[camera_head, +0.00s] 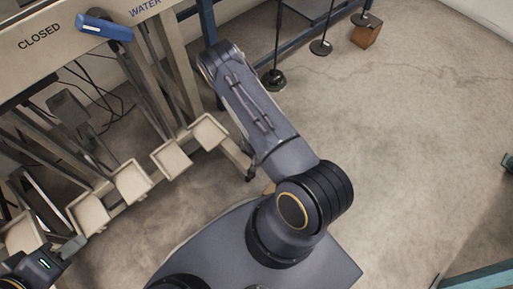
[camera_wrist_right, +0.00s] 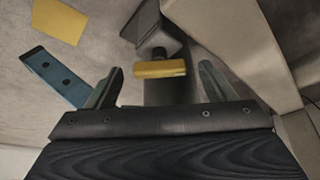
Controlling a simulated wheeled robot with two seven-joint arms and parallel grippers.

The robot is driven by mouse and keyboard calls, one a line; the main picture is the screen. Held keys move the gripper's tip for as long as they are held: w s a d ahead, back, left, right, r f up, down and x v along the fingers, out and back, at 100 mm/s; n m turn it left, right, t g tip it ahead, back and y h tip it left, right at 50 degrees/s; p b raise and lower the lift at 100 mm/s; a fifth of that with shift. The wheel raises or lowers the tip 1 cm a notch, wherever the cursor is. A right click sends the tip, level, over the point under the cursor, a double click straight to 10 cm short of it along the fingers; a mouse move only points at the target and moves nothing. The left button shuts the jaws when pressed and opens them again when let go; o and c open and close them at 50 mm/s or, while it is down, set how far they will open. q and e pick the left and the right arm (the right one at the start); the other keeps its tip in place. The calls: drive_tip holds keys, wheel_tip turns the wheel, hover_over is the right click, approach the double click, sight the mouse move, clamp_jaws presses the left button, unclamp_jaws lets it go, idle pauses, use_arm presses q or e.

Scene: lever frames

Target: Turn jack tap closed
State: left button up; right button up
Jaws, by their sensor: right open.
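In the right wrist view a yellow bar-shaped handle (camera_wrist_right: 160,69) sits on a dark stem, in the gap ahead of my right gripper (camera_wrist_right: 160,80). The gripper's two fingers are apart, one on each side of the handle, and I see no contact. I cannot tell for sure whether this handle is the jack tap. In the head view a lever with a blue handle (camera_head: 104,27) stands by the frame panel marked CLOSED and WATER (camera_head: 65,35). My left gripper (camera_head: 62,254) is at the bottom left corner, mostly cut off. My right gripper is hidden in the head view.
Several cream pedals (camera_head: 130,182) stand in a row below the panel. A blue frame post (camera_head: 208,25) rises behind my right arm. A brown block (camera_head: 366,36) lies at the back. A teal bar with holes (camera_wrist_right: 52,78) lies left of my right gripper. Open floor lies right.

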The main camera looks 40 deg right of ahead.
drive_tip(key=shift+f, duration=0.15)
drive_tip(key=c, duration=1)
drive_tip(key=shift+w+f+m+h+b, duration=0.15)
drive_tip(key=shift+m+h+b, duration=0.2)
drive_tip(key=shift+m, duration=0.45)
drive_tip(key=shift+m+g, duration=0.4)
drive_tip(key=shift+m, duration=0.3)
drive_tip(key=o, duration=1)
drive_tip(key=shift+r, duration=0.2)
